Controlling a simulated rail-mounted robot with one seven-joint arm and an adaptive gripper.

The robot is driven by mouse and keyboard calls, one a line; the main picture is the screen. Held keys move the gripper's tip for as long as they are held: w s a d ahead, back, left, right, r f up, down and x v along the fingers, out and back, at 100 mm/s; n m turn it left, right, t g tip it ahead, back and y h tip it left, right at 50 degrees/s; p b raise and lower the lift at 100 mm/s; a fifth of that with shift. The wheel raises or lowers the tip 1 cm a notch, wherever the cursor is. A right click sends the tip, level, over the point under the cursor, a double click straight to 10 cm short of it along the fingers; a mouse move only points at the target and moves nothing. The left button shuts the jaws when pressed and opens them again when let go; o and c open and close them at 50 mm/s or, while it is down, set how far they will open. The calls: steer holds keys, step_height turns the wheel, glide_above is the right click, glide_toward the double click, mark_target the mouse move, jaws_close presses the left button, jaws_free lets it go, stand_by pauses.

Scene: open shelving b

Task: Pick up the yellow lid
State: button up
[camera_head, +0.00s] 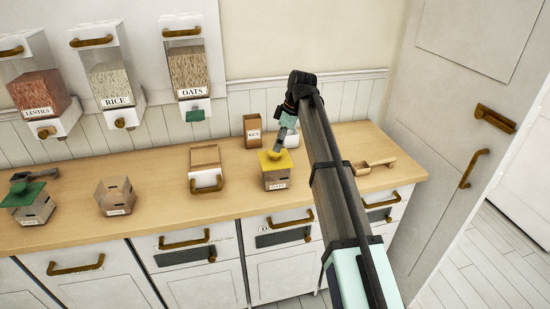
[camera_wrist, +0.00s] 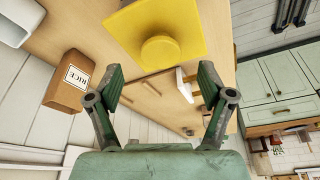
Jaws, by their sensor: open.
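The yellow lid (camera_head: 276,161) lies on top of a small box (camera_head: 276,178) on the wooden counter. In the wrist view the lid (camera_wrist: 182,20) is a flat yellow plate with a round knob, beyond my fingertips and near the top of the picture. My gripper (camera_head: 276,149) is just above the lid in the head view. In the wrist view its two fingers (camera_wrist: 160,78) are spread wide with nothing between them. Whether a fingertip touches the lid's knob is too small to tell.
A rice carton (camera_head: 252,131) stands behind the lid by the wall. A wooden-topped white container (camera_head: 206,170) is to the left, an open box (camera_head: 116,197) and a green-lidded box (camera_head: 34,204) farther left. A wooden scoop (camera_head: 374,164) lies right. Bare counter (camera_head: 150,170) lies between.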

mark_target(275, 157)
steer(key=shift+p+x, duration=1.2)
steer(key=shift+x, duration=1.5)
steer(key=shift+c, duration=0.3)
steer(key=shift+s, duration=0.1)
steer(key=c, duration=1.2)
